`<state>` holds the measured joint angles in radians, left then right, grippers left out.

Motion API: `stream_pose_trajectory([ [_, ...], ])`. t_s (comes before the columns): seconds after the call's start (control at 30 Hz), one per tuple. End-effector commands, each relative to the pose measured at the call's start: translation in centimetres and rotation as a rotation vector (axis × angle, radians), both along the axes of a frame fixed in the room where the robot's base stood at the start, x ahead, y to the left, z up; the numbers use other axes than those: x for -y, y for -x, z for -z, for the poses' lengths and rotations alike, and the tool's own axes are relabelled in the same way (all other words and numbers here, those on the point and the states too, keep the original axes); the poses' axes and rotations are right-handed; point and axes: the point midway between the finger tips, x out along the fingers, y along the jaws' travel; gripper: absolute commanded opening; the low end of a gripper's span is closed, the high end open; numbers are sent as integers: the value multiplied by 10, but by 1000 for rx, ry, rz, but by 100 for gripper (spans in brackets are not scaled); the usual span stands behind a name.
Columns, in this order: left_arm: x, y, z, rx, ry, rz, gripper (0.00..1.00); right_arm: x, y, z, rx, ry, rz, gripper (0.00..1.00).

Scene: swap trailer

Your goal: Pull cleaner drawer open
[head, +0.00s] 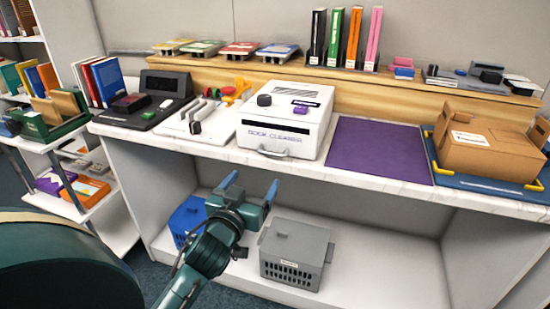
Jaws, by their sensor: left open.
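The white cleaner (310,99) stands on the white counter (226,152). It has a dark knob, a purple patch on top and lettering on its front. A grey drawer handle (273,153) sits low on its front, and the drawer looks shut. My left gripper (252,186) is open and empty, its two blue-tipped fingers spread apart. It is below the counter's front edge in the picture, a little left of the handle and apart from it. My right gripper is not in view.
A purple mat (378,150) lies right of the cleaner. A cardboard box (488,141) sits on a blue tray (448,180) with yellow handles. A grey crate (293,253) and a blue crate (187,217) stand on the lower shelf. A bookshelf cart (98,197) stands at left.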

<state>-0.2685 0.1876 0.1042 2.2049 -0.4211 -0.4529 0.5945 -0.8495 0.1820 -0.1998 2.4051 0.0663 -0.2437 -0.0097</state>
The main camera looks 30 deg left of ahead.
Motion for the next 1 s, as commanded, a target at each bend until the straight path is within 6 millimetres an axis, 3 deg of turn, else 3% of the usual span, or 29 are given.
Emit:
stream_pose_trajectory([
  [0.3, -16, -66, -1, 1, -3, -1, 80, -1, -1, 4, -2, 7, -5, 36],
  [0.5, -23, -97, 0, 1, -2, 0, 80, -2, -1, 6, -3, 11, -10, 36],
  [0.7, -26, -111, 0, -1, -1, 1, 80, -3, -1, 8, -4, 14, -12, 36],
  [1.0, -27, -112, 0, -2, -1, 1, 80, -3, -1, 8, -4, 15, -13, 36],
])
